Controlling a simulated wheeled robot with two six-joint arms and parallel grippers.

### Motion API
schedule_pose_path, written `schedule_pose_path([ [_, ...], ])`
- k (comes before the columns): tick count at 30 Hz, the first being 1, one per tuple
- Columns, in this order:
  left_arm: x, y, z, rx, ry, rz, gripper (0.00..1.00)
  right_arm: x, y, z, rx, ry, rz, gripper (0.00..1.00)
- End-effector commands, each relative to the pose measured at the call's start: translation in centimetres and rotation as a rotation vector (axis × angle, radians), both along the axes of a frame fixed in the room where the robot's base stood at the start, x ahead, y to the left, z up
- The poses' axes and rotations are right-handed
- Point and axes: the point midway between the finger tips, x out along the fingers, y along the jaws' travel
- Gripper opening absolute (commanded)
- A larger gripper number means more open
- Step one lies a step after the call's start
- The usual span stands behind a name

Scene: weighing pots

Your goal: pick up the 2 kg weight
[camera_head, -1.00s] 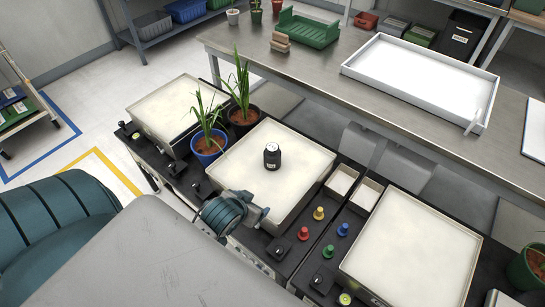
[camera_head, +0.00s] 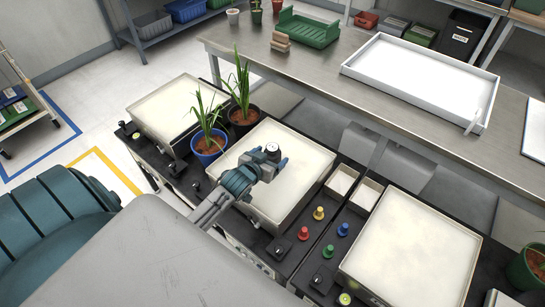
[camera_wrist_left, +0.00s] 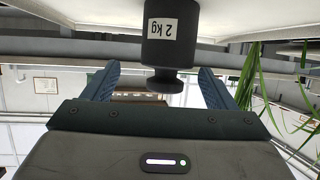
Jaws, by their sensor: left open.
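The black 2 kg weight (camera_head: 272,149) stands on the pale top of the middle scale, partly hidden behind my left gripper. In the left wrist view the weight (camera_wrist_left: 171,32) appears upside down, with its "2 kg" label readable and its narrower knob towards the gripper. My left gripper (camera_head: 267,163) is open at the weight. In the wrist view its two blue fingers (camera_wrist_left: 157,82) lie apart on either side of the knob's line, with gaps on both sides. No grip on the weight shows. My right gripper is not in view.
Potted plants in a blue pot (camera_head: 208,143) and a dark pot (camera_head: 243,119) stand left of the middle scale (camera_head: 304,183). Another scale (camera_head: 412,250) is bare at right. A white tray (camera_head: 420,78) lies on the back bench.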

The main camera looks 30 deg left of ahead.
Motion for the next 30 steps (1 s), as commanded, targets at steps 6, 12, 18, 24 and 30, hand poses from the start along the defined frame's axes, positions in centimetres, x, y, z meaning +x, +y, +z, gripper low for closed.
schedule_pose_path([
  [6,1.5,0.5,-0.9,0.001,0.001,0.001,0.79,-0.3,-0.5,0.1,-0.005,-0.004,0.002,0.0],
  [12,3.8,1.1,-2.2,-0.001,0.0,0.001,0.79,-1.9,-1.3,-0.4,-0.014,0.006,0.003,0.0],
  [18,4.7,1.1,-2.8,0.0,0.001,0.0,0.79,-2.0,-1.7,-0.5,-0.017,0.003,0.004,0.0],
  [24,4.7,1.1,-2.8,0.0,0.001,0.0,0.73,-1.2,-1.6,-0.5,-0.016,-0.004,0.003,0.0],
  [30,4.7,1.1,-2.8,0.001,0.001,0.0,0.34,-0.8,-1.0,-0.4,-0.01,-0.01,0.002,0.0],
])
